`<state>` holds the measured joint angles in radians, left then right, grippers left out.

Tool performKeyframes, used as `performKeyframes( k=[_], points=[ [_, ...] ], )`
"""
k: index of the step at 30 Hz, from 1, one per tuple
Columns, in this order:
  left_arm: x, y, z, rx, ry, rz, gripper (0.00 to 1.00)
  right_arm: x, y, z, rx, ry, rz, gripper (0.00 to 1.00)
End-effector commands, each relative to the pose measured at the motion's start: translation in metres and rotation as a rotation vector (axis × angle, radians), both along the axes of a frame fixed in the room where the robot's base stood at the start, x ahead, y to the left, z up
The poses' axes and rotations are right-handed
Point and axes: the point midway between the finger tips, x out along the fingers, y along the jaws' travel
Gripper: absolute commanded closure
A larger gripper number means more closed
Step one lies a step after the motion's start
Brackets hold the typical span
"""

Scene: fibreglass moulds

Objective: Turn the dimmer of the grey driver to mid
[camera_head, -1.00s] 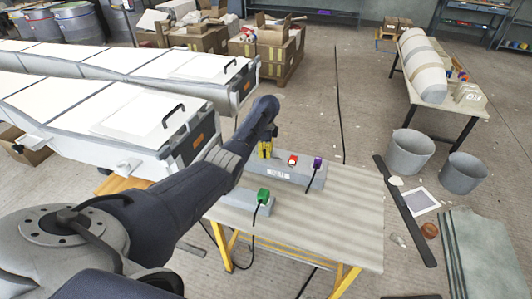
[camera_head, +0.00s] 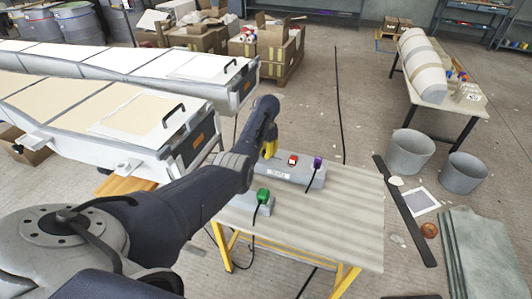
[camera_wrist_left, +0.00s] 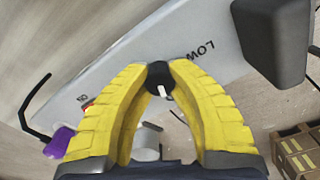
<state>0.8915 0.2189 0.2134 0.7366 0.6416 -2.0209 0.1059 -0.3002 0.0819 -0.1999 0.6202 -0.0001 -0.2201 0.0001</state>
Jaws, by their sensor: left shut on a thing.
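The grey driver (camera_head: 285,174) is a long box on the wooden-topped table. It carries a red switch (camera_head: 293,160) and a purple plug (camera_head: 317,163) with a black cable. My left gripper (camera_head: 269,149) is at its left end, its yellow fingers pointing down. In the left wrist view, the fingertips (camera_wrist_left: 160,78) are shut on a round black dimmer knob (camera_wrist_left: 159,76) with a white mark. Other dial lettering is hidden by the fingers. My right gripper is out of view.
A smaller grey box with a green plug (camera_head: 263,195) sits nearer on the table (camera_head: 330,215). Long moulds with panels (camera_head: 120,120) stand to the left. Grey buckets (camera_head: 410,153) stand right of the table. The table's right part is clear.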

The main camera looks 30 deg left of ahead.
Motion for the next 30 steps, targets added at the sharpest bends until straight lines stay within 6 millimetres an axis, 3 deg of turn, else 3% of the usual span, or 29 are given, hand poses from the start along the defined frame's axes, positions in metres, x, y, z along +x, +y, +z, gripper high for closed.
performKeyframes(
  k=[12, 30],
  points=[
    [-0.0001, -0.0001, -0.0001, 0.000, 0.001, 0.217, 1.00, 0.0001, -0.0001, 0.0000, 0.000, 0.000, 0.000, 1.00],
    [-0.0003, 0.0002, -0.0002, 0.001, 0.001, 0.265, 1.00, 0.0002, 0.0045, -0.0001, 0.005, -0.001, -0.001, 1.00]
  ],
)
